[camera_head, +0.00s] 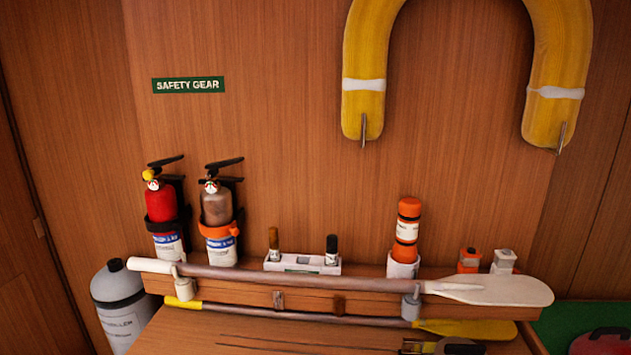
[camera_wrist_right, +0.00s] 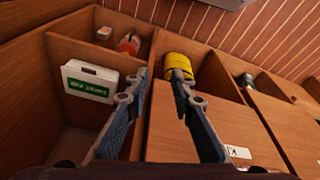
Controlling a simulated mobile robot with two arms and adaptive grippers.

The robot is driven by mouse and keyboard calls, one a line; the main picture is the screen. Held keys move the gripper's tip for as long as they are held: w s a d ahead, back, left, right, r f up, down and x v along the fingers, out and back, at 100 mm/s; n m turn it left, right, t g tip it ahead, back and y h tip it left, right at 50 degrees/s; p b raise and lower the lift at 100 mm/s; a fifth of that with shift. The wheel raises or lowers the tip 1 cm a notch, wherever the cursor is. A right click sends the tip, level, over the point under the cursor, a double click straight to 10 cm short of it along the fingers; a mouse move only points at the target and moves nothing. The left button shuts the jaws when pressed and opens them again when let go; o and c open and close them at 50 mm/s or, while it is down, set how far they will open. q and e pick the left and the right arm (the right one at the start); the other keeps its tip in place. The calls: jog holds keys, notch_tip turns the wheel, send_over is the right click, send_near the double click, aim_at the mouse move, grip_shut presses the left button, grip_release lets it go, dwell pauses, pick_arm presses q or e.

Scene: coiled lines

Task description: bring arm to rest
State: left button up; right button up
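In the right wrist view my right gripper (camera_wrist_right: 160,85) shows two blue-grey fingers set apart, with nothing between them. It is open and empty above wooden compartments. A yellow rolled object (camera_wrist_right: 180,66) lies just beyond its right fingertip; I cannot tell whether they touch. A white first-aid box with a green label (camera_wrist_right: 90,82) stands in the compartment left of the left finger. My left gripper is in neither view.
In the head view a wooden shelf (camera_head: 330,302) carries two extinguishers (camera_head: 161,205) (camera_head: 217,208), an orange canister (camera_head: 407,228) and small items. Two paddles (camera_head: 300,278) (camera_head: 300,315) hang along its front. A grey cylinder (camera_head: 120,300) stands at left.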

jog(key=s+f+g+b, duration=0.1)
jog(key=s+f+b, duration=0.15)
jog(key=f, duration=0.85)
jog(key=s+f+b, duration=0.1)
jog(key=s+f, duration=0.3)
jog(key=f, duration=0.7)
jog(key=s+d+f+g+b, duration=0.1)
jog(key=s+d+f+b, duration=0.2)
jog(key=s+f, duration=1.1)
jog(key=shift+d+f, duration=0.2)
jog(key=shift+f, duration=0.05)
